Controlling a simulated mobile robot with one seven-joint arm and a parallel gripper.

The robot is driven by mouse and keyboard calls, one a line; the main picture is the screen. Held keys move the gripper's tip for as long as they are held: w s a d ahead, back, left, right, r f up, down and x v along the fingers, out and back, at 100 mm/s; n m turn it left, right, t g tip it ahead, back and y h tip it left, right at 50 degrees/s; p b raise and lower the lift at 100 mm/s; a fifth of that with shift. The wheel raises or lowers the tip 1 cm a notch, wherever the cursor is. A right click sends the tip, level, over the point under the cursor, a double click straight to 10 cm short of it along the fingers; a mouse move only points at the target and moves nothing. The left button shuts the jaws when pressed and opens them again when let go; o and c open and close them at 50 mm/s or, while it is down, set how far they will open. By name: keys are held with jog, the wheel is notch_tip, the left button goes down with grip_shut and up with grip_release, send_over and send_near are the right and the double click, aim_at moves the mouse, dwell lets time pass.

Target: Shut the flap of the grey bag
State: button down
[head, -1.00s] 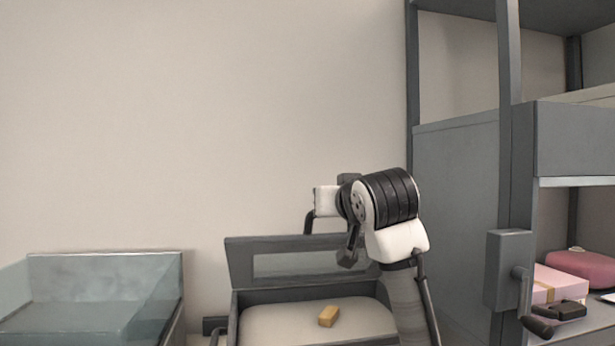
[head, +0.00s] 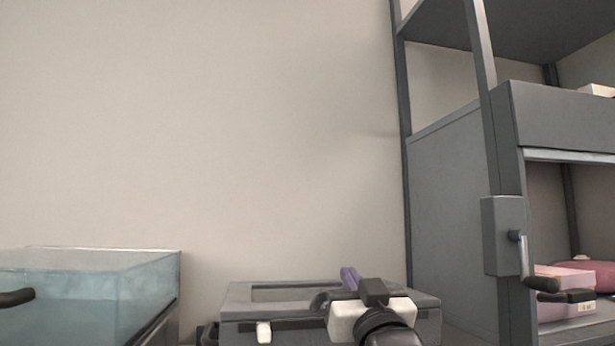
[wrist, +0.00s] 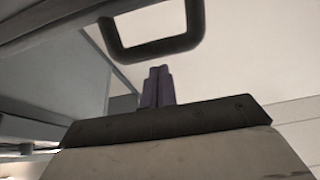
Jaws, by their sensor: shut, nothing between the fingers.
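The grey bag (head: 290,337) stands low in the middle of the head view. Its flap (head: 236,297), with a framed panel in it, lies down over the top; I cannot tell whether its edge touches the rim all along. The inside of the bag is hidden. A small white piece (head: 263,332) shows on its front. My gripper (head: 349,279), with purple fingers, is over the right part of the flap, and my wrist hides that part. The fingers also show in the wrist view (wrist: 158,87), shut and empty; contact with the flap cannot be seen.
A clear-walled bin (head: 90,290) stands at the left. A dark loop handle (wrist: 155,50) shows in the wrist view. Open wall lies above the bag.

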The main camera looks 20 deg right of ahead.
jog(key=shift+s+f+b, duration=0.2)
jog(key=shift+f+b, duration=0.35)
jog(key=shift+f, duration=0.7)
jog(key=shift+f, duration=0.1)
